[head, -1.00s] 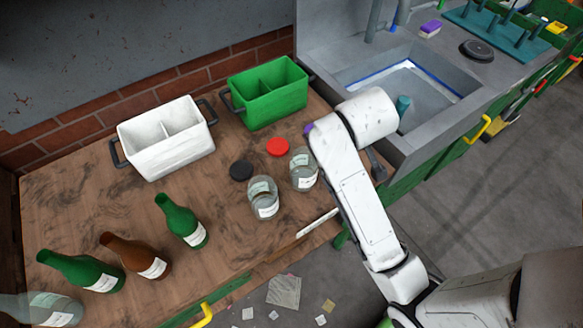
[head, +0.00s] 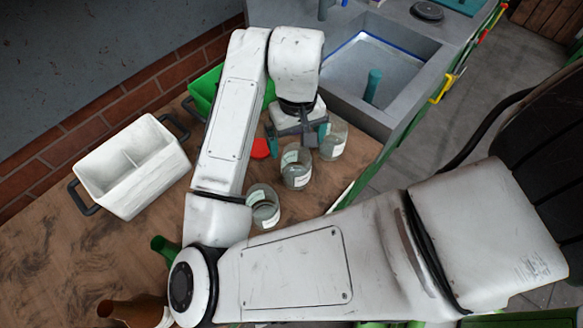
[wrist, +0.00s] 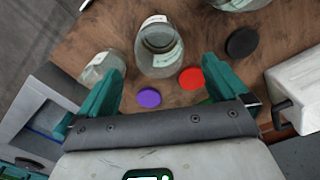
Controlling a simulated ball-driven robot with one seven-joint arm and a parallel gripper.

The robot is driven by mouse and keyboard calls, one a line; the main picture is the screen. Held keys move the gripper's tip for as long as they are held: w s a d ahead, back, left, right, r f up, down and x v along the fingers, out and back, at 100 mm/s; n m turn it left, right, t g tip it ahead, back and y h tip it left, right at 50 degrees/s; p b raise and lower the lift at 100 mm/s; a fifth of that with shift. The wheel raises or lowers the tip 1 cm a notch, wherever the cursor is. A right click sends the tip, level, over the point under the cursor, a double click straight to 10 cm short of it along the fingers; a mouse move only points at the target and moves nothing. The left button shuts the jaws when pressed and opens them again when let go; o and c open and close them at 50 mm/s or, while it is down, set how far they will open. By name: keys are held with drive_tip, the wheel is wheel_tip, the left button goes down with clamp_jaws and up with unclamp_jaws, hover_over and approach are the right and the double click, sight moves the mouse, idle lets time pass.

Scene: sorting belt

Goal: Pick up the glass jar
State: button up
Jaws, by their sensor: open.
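Three clear glass jars with white labels stand on the wooden worktop: a near one (head: 263,208), a middle one (head: 296,168) and a far one (head: 335,140). My gripper (head: 297,138) is open and empty, pointing down close to the middle and far jars. In the wrist view the open teal fingers (wrist: 161,62) have the middle jar (wrist: 160,50) ahead of the gap between them. Another jar (wrist: 98,66) stands beside the left finger, partly hidden by it. A third jar (wrist: 238,4) is cut by the top edge.
Red (wrist: 191,78), purple (wrist: 149,98) and black (wrist: 242,42) lids lie near the jars. A white bin (head: 134,180) and a green bin (head: 203,92) stand at the back. A sink (head: 375,70) lies beyond. Bottles (head: 163,246) at the front are partly hidden by my arm.

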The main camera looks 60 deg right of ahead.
hover_over(296, 162)
drive_tip(key=s+a, duration=0.1)
drive_tip(key=a, duration=0.2)
drive_tip(key=f, duration=0.9)
drive_tip(key=shift+s+a+f+p, duration=0.1)
drive_tip(key=shift+s+f+p, duration=0.1)
drive_tip(key=shift+f+p, duration=0.15)
drive_tip(key=c, duration=1.1)
drive_tip(key=shift+r, duration=0.15)
